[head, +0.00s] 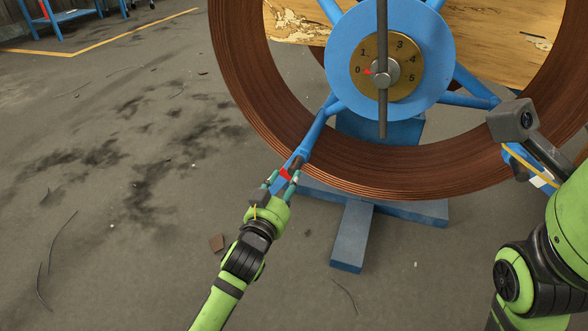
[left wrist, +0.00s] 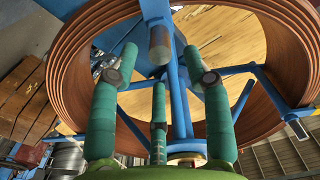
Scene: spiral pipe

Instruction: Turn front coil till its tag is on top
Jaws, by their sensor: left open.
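The front coil (head: 250,110) is a large ring of copper-brown pipe on a blue spoked reel. It also shows in the left wrist view (left wrist: 68,85). A blue spoke (head: 318,128) runs from the hub to the coil's lower left. A small red patch (head: 286,175) shows at that spoke's outer end; I cannot tell whether it is the tag. My left gripper (head: 284,180) is open, its green fingers around or beside this end; contact is unclear. In the left wrist view the fingers (left wrist: 160,95) are spread apart. My right gripper is not in view.
A brass dial (head: 395,52) numbered 0 to 5 sits on the blue hub (head: 342,80), with a red mark near 0 and a grey vertical bar in front. Blue stand feet (head: 350,235) lie below. The floor at left is mostly clear.

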